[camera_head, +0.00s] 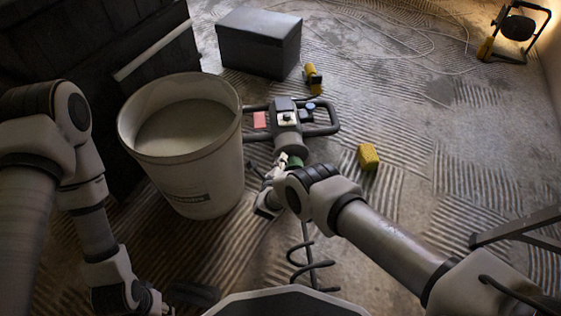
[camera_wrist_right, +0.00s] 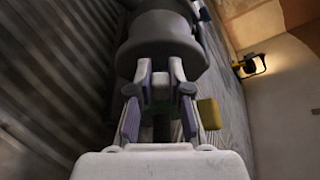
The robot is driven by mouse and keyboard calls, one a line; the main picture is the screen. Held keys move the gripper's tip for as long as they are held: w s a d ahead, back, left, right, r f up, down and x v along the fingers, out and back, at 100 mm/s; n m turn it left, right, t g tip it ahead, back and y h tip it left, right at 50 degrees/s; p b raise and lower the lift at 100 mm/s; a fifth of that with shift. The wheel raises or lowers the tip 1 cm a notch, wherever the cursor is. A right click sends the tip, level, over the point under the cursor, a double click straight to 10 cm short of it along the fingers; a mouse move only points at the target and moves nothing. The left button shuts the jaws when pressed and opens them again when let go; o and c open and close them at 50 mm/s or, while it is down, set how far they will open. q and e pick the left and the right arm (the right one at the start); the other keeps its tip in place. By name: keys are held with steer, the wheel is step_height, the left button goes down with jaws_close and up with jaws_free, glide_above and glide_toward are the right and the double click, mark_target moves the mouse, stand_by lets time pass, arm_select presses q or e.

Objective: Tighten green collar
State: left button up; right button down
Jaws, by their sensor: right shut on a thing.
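The green collar (camera_head: 295,162) sits below the grey motor housing of the paddle mixer (camera_head: 290,140), above its shaft. My right gripper (camera_head: 280,170) is shut on the collar from the left side, as seen in the head view. In the right wrist view, the fingers of my right gripper (camera_wrist_right: 161,88) close around the collar, and only a little green (camera_wrist_right: 160,94) shows between them under the grey housing. The spiral paddle (camera_head: 306,250) hangs below. My left gripper (camera_head: 158,302) is at the bottom left, apart from the mixer, mostly cut off and dark.
A white bucket (camera_head: 190,190) of grey mix stands left of the mixer. A dark box (camera_head: 258,45) is behind. A yellow block (camera_head: 368,157) lies right of the mixer, and a yellow tool (camera_head: 312,78) behind it. A work lamp (camera_head: 515,28) stands far right. Open floor lies to the right.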

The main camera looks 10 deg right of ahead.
steer(key=c, duration=1.1)
jaws_free()
